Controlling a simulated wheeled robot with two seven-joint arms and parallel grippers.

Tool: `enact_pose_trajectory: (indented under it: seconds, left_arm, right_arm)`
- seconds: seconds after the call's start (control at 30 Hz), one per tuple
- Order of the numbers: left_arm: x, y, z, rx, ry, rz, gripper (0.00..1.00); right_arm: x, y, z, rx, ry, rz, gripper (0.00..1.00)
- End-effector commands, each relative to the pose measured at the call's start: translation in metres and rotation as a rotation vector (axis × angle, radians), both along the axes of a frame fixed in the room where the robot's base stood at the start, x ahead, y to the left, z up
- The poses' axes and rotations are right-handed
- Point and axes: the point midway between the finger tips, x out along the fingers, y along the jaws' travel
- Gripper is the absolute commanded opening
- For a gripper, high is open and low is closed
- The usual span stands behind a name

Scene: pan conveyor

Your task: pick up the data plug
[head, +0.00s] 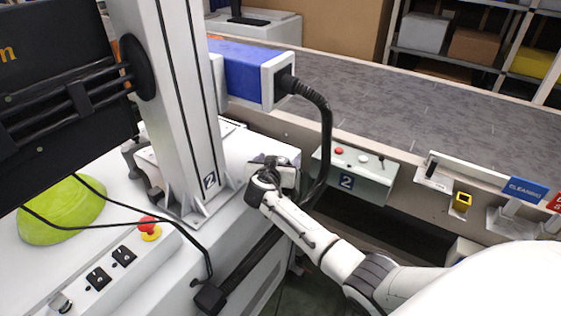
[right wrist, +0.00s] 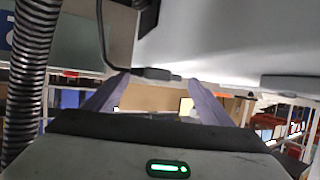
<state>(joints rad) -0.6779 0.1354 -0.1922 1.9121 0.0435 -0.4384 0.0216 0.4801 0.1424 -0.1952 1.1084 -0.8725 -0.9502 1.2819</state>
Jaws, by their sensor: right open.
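The data plug (right wrist: 158,74) is a small dark plug with a lighter tip, on a thin black cable that bends beside it. In the right wrist view it lies crosswise between the tips of my right gripper (right wrist: 158,80). The two purple-grey fingers are apart, with the plug in the gap; whether either finger touches it I cannot tell. In the head view my right gripper (head: 270,170) is at the white cabinet's right end, beside the hanging black hose. I cannot make out the plug there. My left gripper is not in view.
A thick corrugated hose (head: 326,125) hangs from the blue and white scanner head (head: 247,74), close to my right gripper. The number 2 control box (head: 352,172) is right of it. The grey conveyor (head: 400,95) runs behind. A red stop button (head: 149,225) stands at left.

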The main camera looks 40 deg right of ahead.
Motion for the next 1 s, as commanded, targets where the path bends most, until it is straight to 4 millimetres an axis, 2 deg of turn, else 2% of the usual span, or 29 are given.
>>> enact_pose_trajectory:
  seconds: [0.03, 0.23, 0.3, 0.5, 0.63, 1.0]
  left_arm:
    - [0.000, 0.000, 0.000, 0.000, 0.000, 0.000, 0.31]
    - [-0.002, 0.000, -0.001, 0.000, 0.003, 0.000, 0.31]
    - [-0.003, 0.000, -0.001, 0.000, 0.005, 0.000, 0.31]
    - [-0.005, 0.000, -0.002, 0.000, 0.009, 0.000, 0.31]
    - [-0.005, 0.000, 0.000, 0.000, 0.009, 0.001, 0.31]
    - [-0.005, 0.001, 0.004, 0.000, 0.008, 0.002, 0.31]
  right_arm:
    - [0.000, 0.000, 0.000, 0.000, 0.000, 0.000, 0.72]
    - [0.000, 0.000, 0.000, -0.001, 0.001, 0.000, 0.38]
    - [0.000, 0.000, 0.000, -0.001, -0.001, 0.000, 0.31]
    - [0.000, 0.000, 0.001, -0.001, -0.001, 0.000, 0.31]
    - [0.000, 0.001, 0.012, 0.001, -0.004, 0.001, 0.31]
    - [0.000, 0.001, 0.082, 0.000, -0.005, 0.001, 0.31]
